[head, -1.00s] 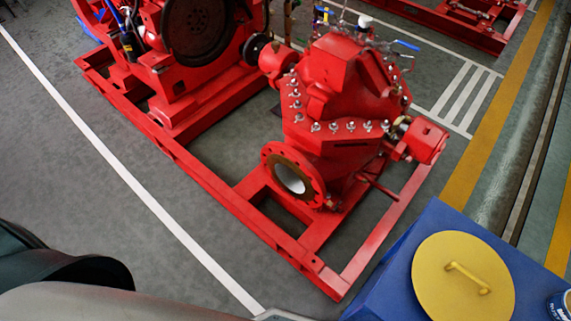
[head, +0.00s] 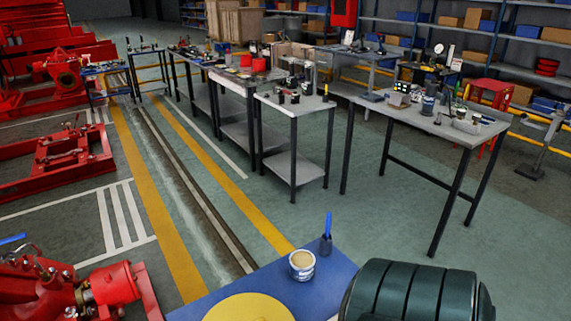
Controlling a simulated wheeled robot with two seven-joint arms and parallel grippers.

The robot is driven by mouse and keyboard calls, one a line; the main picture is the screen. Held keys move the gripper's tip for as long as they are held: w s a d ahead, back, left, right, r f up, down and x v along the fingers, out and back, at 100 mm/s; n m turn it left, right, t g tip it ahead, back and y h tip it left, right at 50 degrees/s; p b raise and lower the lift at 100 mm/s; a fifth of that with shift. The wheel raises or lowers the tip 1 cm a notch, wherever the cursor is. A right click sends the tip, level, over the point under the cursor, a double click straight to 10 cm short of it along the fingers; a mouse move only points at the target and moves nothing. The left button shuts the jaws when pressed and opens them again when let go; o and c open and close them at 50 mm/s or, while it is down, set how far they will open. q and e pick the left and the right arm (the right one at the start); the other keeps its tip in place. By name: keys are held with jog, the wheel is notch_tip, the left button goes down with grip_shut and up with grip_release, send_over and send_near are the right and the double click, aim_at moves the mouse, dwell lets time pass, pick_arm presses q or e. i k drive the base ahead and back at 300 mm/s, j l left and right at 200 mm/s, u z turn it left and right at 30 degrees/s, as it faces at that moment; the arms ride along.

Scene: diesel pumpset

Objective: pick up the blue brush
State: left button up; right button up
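The blue brush (head: 328,225) shows in the head view at the back right corner of a blue table or cabinet top (head: 215,298), near the bottom of the picture. Its blue handle points up. Its lower end is at a small dark part that may be a holder or its own head; I cannot tell which. Neither of my grippers is in view.
A round yellow lid (head: 250,309) lies on the blue top. A dark green ribbed shape (head: 405,292) rises close at the lower right. Red pump machinery (head: 75,285) stands at left. Grey workbenches (head: 440,127) with tools stand behind. The floor between is clear.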

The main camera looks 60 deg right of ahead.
aim_at(330, 215)
jog(key=z, duration=2.15)
jog(key=l+u, duration=0.2)
jog(key=l, duration=0.95)
jog(key=i, duration=0.05)
